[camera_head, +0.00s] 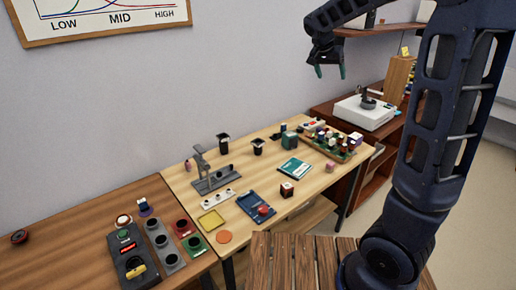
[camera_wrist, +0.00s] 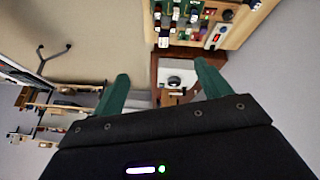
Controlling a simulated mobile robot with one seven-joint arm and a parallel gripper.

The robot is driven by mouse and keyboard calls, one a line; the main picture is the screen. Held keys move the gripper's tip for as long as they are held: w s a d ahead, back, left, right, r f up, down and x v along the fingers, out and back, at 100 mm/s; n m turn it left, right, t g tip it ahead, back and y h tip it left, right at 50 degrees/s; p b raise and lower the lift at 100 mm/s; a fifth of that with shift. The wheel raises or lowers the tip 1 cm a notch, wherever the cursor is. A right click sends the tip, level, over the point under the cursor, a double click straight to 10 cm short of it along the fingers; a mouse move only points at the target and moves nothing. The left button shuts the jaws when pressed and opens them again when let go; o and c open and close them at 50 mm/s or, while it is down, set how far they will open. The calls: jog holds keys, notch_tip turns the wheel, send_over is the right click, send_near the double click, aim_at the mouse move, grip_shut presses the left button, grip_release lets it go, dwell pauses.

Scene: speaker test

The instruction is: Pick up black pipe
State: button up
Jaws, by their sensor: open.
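My gripper (camera_head: 330,71) is open and empty, high in the air above the back of the tables. In the wrist view its two green fingers (camera_wrist: 161,72) are spread with nothing held between them. I cannot pick out a black pipe with certainty. A small dark object with an upright stem (camera_head: 368,104) sits on a white boxy device (camera_head: 350,114) on the brown shelf unit at the right. A dark round shape on the white device (camera_wrist: 172,80) shows between the fingers in the wrist view. My gripper is well above and apart from it.
The light wooden table (camera_head: 322,180) holds a grey stand (camera_head: 212,181), black cups (camera_head: 258,146), a teal book (camera_head: 294,168), a blue tray (camera_head: 257,206) and a crate of small bottles (camera_head: 330,140). A darker table (camera_head: 70,225) at left holds a control box (camera_head: 132,262).

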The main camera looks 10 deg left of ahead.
jog(key=w+a+f+m+t+h, duration=0.1)
jog(key=w+a, duration=0.3)
jog(key=a, duration=0.3)
jog(key=w+a+t+h, duration=0.1)
jog(key=w+a, duration=0.3)
jog(key=a, duration=0.3)
jog(key=m+t+h, duration=0.1)
jog(key=t+h, duration=0.1)
jog(key=t, duration=0.3)
send_over(255, 143)
jog(key=s+a, duration=0.2)
notch_tip(255, 143, down, 39)
jog(key=shift+s+d+r, duration=0.1)
jog(key=shift+s+r, duration=0.05)
jog(key=shift+r, duration=0.05)
jog(key=shift+f, duration=0.3)
jog(key=shift+w+d+f, duration=0.2)
jog(key=shift+w, duration=0.1)
jog(key=shift+x, duration=3.35)
jog(key=c, duration=1.1)
